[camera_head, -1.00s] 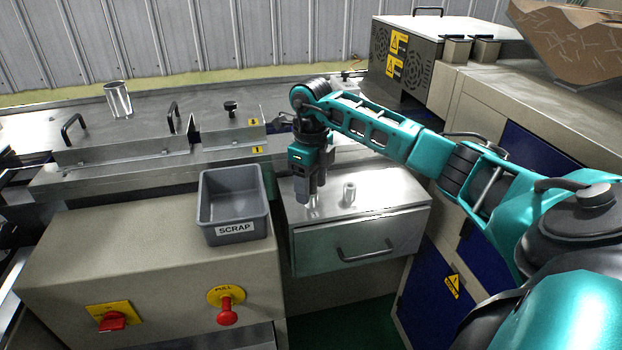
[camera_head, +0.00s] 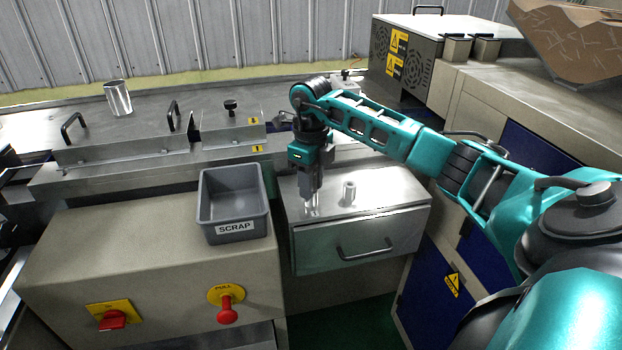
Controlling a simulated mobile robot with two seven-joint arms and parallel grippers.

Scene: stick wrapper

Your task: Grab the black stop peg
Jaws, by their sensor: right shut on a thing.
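My right gripper (camera_head: 311,203) points straight down over the left part of the metal top of the drawer unit (camera_head: 385,200). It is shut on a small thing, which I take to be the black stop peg. The fingers hide nearly all of that thing, so its colour and shape do not show. A short silver post (camera_head: 349,192) stands upright on the same top, just right of the gripper and apart from it. My left gripper is not in view.
A grey scrap bin (camera_head: 233,205) stands close left of the gripper. Behind are a metal bench with black handles (camera_head: 73,127), a black knob (camera_head: 231,107) and a steel cup (camera_head: 118,98). Red controls (camera_head: 228,309) are on the front panel. A machine cabinet stands at right.

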